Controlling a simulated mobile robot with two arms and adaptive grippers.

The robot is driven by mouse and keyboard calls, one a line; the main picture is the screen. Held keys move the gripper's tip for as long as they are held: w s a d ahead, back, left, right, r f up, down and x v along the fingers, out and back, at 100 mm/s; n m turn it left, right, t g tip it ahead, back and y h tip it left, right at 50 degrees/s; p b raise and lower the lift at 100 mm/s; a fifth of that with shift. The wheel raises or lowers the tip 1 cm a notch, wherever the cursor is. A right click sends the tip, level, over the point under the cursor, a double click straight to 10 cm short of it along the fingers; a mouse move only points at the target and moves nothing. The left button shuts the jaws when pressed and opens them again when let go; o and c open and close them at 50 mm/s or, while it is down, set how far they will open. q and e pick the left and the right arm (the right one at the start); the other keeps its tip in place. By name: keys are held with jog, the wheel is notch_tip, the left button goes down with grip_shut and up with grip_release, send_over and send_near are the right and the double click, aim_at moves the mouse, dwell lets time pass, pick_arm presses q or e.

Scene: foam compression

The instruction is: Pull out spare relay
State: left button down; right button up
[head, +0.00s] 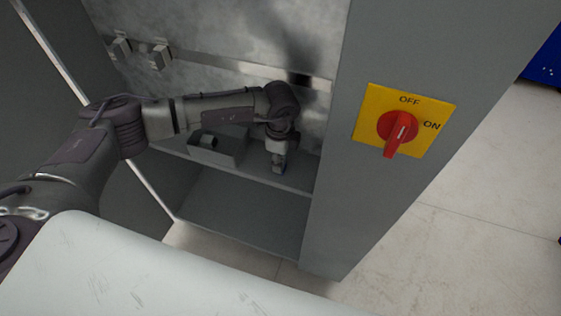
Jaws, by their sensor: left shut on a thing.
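My left arm reaches in from the left into an open grey cabinet. Its gripper (279,160) points down at a shelf inside and is shut on a small grey block, the relay (278,170). The relay is mostly hidden by the fingers; I cannot tell whether it touches the shelf. A grey open box (233,157) stands on the shelf to the left of the gripper, with a small dark grey piece (208,141) in it. My right gripper is not in view.
A metal rail (215,65) crosses the cabinet's back wall, with two small grey blocks (121,48) (160,57) at its left. The cabinet's front column carries a yellow plate (368,107) with a red rotary switch (397,127). The floor at right is clear.

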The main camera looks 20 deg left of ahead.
pick_arm(q)
jog(key=shift+r, duration=0.2)
jog(key=shift+r+p, duration=2.25)
jog(key=shift+r, duration=0.6)
